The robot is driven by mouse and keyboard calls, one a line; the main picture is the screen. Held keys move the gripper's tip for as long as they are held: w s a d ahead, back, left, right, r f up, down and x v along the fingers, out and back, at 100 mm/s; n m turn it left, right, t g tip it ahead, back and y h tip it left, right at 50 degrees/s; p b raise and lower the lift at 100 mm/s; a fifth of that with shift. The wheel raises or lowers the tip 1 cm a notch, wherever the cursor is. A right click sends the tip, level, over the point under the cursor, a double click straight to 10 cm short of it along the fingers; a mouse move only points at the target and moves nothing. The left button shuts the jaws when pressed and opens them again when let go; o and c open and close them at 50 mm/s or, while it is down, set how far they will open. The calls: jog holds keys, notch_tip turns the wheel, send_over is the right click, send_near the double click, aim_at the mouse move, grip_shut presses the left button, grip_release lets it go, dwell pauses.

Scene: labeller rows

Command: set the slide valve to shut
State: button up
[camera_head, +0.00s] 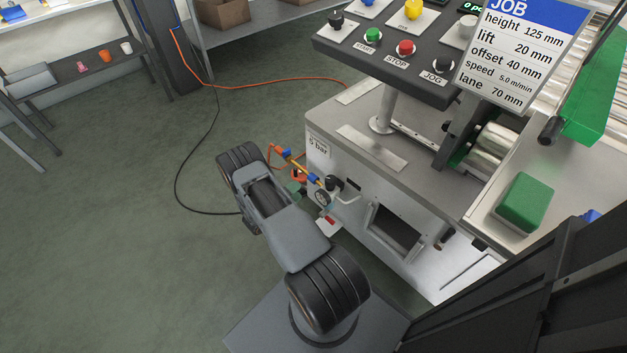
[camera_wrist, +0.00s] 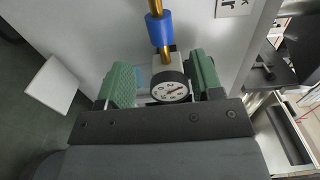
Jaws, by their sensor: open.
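A blue sleeve (camera_wrist: 158,30) sits around a thin brass pipe (camera_wrist: 163,52) in the wrist view, just above a regulator with a round white gauge (camera_wrist: 170,91). I take this sleeve to be the slide valve; its marks cannot be read. In the head view, blue parts (camera_head: 313,177) show on the pipe at the machine's left side, beside the gauge (camera_head: 322,198). My gripper (camera_wrist: 160,66) is open, its green pads on either side of the regulator and gauge, with the blue sleeve beyond the fingertips. I cannot tell whether the pads touch anything.
The machine cabinet (camera_head: 400,250) with a "5 bar" label (camera_head: 318,145) stands close behind the pipe. A control panel (camera_head: 390,62) overhangs above. An orange hose (camera_head: 250,85) and a black cable (camera_head: 178,185) run over the floor.

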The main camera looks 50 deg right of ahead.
aim_at(312, 179)
jog(key=d, duration=0.3)
jog(key=d+b, duration=0.1)
jog(key=d, duration=0.5)
jog(key=shift+s+d, duration=0.15)
jog(key=shift+s, duration=0.2)
